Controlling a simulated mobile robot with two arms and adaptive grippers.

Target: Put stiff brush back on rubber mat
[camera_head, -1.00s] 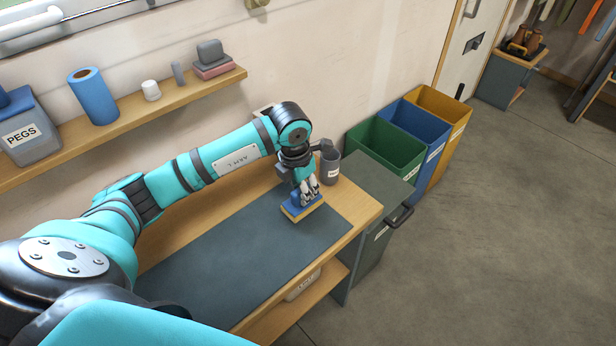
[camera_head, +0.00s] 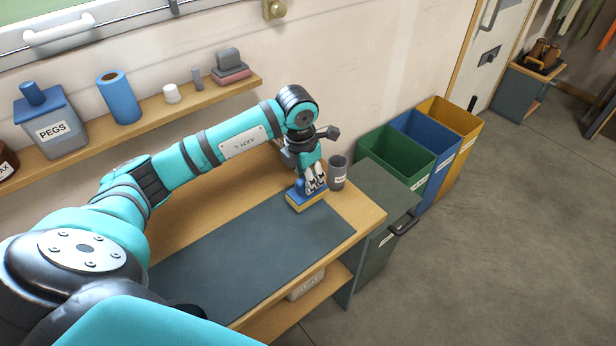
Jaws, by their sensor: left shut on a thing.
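The stiff brush (camera_head: 306,203) has a blue top and a tan lower part. My left gripper (camera_head: 314,182) points down and is shut on its top. The brush is at the back right corner of the dark rubber mat (camera_head: 250,258), overlapping that corner in the picture. I cannot tell whether it touches the surface or hangs just above it. The mat lies flat and bare on the wooden bench (camera_head: 366,213). My right gripper is not in view.
A grey labelled cup (camera_head: 338,174) stands close to the right of the brush. A wall shelf (camera_head: 145,121) with a PEGS tub (camera_head: 52,128) and a blue roll (camera_head: 119,97) runs behind my arm. Green, blue and yellow bins (camera_head: 398,157) stand beyond the bench.

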